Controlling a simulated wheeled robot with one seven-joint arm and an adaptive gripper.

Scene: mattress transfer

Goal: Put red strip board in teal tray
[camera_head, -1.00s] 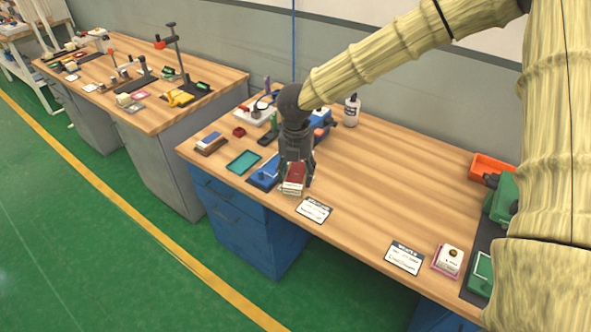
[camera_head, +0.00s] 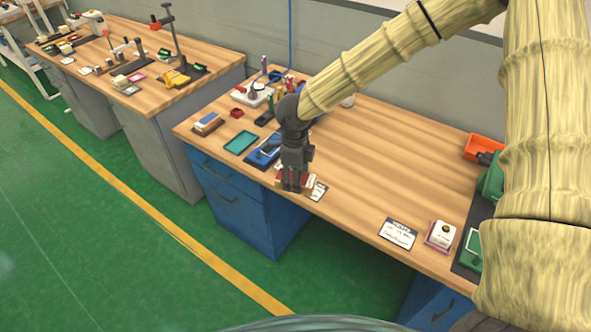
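The red strip board (camera_head: 309,180) lies near the front edge of the wooden workbench, largely hidden behind my gripper. My gripper (camera_head: 292,187) points down at it, with dark fingers overlapping the red piece. Whether the fingers are closed on it or only around it cannot be made out. The teal tray (camera_head: 241,142) lies flat to the left of my gripper, near the bench's front edge, and looks empty.
A blue device (camera_head: 262,155) stands between the tray and my gripper. A brown and blue block (camera_head: 208,123) and a small red piece (camera_head: 237,113) lie near the tray. White cards (camera_head: 398,233) lie along the front edge. The bench's middle is clear.

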